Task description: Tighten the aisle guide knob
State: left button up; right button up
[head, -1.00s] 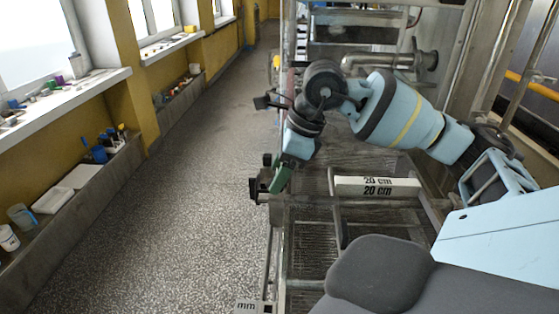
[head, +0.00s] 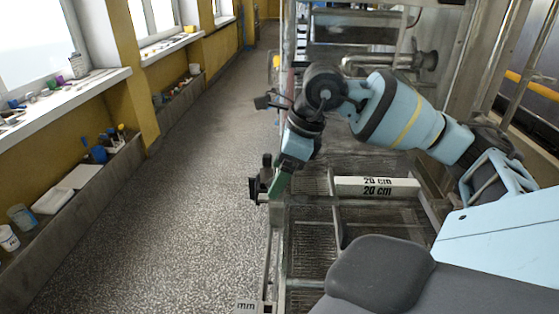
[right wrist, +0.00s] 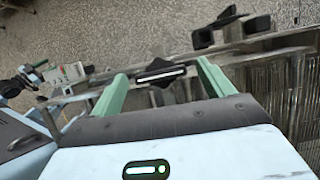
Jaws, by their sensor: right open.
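A black knob (right wrist: 160,72) with a pale line across it shows in the right wrist view, on the metal guide framework. My right gripper (right wrist: 163,70) is open, with its two green fingers on either side of this knob. I cannot tell whether they touch it. In the head view, my right gripper (head: 277,185) points down at the aisle edge of the framework, beside a black knob (head: 254,188). The fingers partly hide the parts there. My left gripper is not in view.
Another black knob (right wrist: 258,24) shows farther off in the right wrist view. A white "20 cm" block (head: 376,187) lies across the rails, right of the gripper. The wire mesh (head: 312,240) extends below. The aisle floor (head: 180,210) at left is clear.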

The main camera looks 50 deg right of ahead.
jog(key=shift+r, duration=0.1)
jog(key=v, duration=0.7)
jog(key=shift+s+r, duration=0.2)
jog(key=shift+r, duration=0.1)
dwell(0.3)
